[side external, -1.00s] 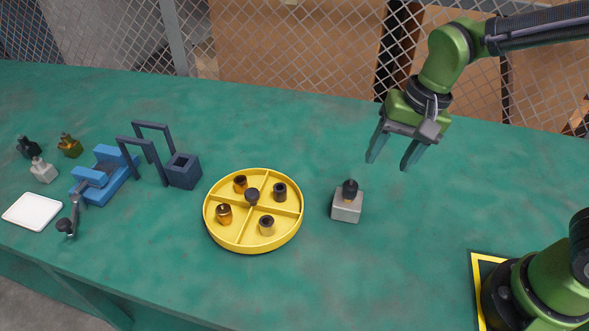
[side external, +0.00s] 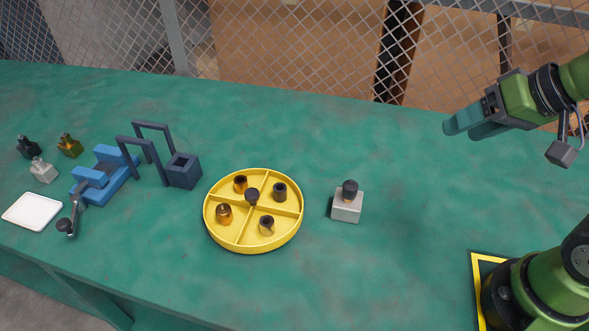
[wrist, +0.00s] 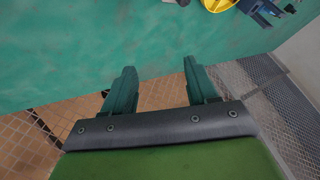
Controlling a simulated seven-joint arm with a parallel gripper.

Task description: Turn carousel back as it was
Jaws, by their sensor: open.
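The carousel (side external: 238,237) is a round yellow tray with a raised rim, cross-shaped dividers and a dark centre knob (side external: 251,196). My gripper (side external: 463,128) is open and empty, high above the table at the right, well away from the carousel. In the wrist view my gripper (wrist: 160,90) has its fingers apart, and only an edge of the carousel (wrist: 218,5) shows at the top.
A grey block with a black knob (side external: 347,207) stands right of the carousel. At left are a blue vise (side external: 105,177), a dark frame with a square block (side external: 183,171), a white plate (side external: 32,211) and several small fittings (side external: 69,146). A mesh fence (side external: 300,50) runs behind the table.

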